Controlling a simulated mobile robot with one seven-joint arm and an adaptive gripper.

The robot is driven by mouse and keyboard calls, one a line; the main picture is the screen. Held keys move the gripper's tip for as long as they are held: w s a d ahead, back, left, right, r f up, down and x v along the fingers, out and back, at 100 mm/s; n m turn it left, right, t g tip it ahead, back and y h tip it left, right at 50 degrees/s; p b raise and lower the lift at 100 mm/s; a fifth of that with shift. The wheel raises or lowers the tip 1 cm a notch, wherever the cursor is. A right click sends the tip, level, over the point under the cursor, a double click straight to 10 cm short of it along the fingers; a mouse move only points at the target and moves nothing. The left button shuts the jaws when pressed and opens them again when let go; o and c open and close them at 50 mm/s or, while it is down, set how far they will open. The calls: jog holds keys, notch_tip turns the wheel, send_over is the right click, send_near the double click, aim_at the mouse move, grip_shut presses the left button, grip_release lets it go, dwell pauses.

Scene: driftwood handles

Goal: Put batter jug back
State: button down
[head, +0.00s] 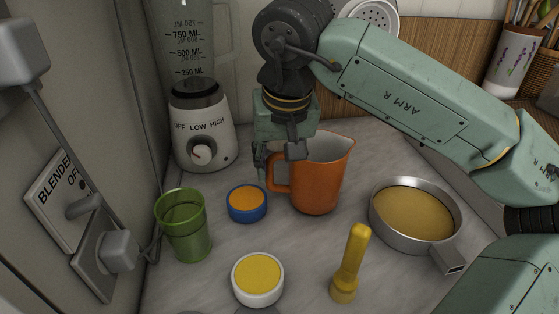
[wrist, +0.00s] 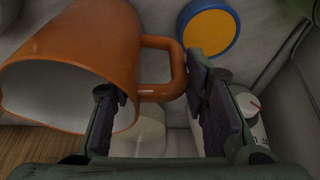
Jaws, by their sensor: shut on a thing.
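The batter jug, an orange jug with a pale inside (head: 318,180), is upright at the middle of the counter, its handle towards the left. My gripper (head: 277,163) comes down from above at the handle side and is shut on the handle. In the wrist view the jug (wrist: 85,50) fills the upper left, and the handle loop reaches between the two fingers of my gripper (wrist: 155,88). I cannot tell whether the jug's base touches the counter. The inside seen in the wrist view looks pale and empty.
A blue-rimmed bowl (head: 246,204) stands close left of the jug, a green cup (head: 184,226) further left. A white bowl (head: 258,279) and yellow pestle-like tool (head: 350,263) are in front. A pan (head: 442,241) is right, the blender (head: 203,135) behind left.

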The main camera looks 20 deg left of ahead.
jog(key=shift+f, duration=0.3)
jog(key=shift+f, duration=0.2)
jog(key=c, duration=0.9)
grip_release()
jog(key=shift+c, duration=0.2)
jog(key=shift+r, duration=0.1)
jog(key=v, duration=1.2)
jog(key=shift+b, duration=0.45)
jog(key=shift+r, duration=0.1)
